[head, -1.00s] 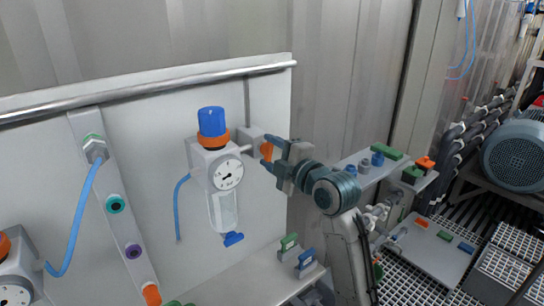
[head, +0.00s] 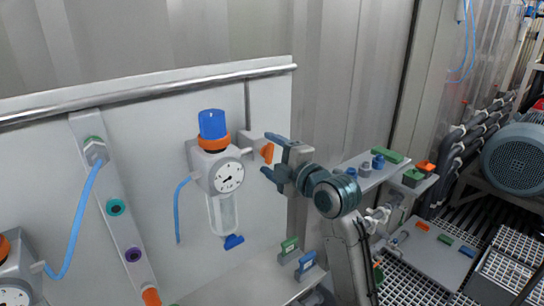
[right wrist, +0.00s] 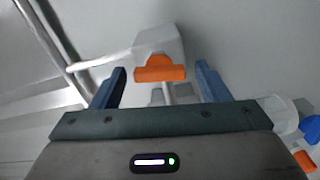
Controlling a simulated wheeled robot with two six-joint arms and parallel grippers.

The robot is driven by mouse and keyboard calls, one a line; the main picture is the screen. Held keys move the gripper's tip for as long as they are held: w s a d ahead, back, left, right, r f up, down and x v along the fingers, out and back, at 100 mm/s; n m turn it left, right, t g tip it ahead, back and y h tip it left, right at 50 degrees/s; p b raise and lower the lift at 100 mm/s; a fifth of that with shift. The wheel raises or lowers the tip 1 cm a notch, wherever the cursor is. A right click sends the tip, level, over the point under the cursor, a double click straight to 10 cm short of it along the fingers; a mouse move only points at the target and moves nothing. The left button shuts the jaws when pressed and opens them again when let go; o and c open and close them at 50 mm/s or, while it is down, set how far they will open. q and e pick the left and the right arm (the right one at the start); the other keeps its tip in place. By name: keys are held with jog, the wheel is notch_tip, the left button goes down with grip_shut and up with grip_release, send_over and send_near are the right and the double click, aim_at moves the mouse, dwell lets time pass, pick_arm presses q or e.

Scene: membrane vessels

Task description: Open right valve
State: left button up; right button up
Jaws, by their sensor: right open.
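The right valve is a grey block (head: 252,141) with an orange handle (head: 267,153), on the right side of the regulator with the blue knob. In the right wrist view the orange handle (right wrist: 160,74) lies crosswise, ahead of and between the two blue fingers. My right gripper (head: 271,155) is open, facing the handle from the right, with one finger above and one below it. In the right wrist view gaps show between the handle and both fingers of the gripper (right wrist: 160,82). My left gripper is not in view.
The regulator (head: 216,172) with its round gauge (head: 228,177) stands left of the valve. A metal rail (head: 150,91) runs along the panel top. Below is a ledge with green and blue clips (head: 305,262). A shelf with small parts (head: 368,174) is at the right.

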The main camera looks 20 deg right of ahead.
jog(key=shift+s+d+f, duration=0.1)
jog(key=shift+s+d, duration=0.1)
jog(key=shift+s, duration=0.3)
pick_arm(q)
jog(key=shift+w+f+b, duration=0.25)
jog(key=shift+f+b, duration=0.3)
jog(key=shift+b, duration=0.1)
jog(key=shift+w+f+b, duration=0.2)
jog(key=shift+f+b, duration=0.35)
jog(key=shift+b, duration=0.05)
pick_arm(e)
jog(key=v, duration=0.9)
jog(key=shift+s, duration=0.35)
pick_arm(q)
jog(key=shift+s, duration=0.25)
pick_arm(e)
jog(key=shift+d, duration=0.1)
